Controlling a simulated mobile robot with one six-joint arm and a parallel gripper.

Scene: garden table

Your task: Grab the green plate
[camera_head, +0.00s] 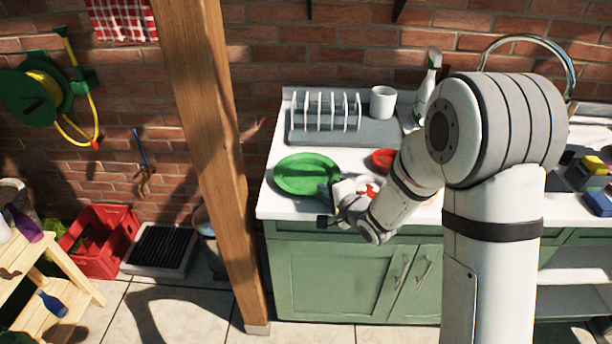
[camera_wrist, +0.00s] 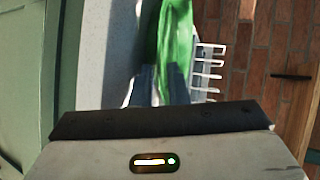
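The green plate (camera_head: 305,174) is at the left end of the white countertop, in front of the dish rack. In the wrist view the plate (camera_wrist: 175,40) shows nearly edge-on, at the top middle. My gripper (camera_head: 328,197) is at the plate's right front edge. In the wrist view the two dark fingers of my gripper (camera_wrist: 160,84) are a small gap apart, with green of the plate's rim between them. I cannot tell whether they press on the rim. My arm hides part of the counter.
A white dish rack (camera_head: 325,112) and a white mug (camera_head: 383,102) stand behind the plate. A spray bottle (camera_head: 428,85) and a red dish (camera_head: 384,159) are to the right. A wooden post (camera_head: 207,150) rises close to the counter's left end.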

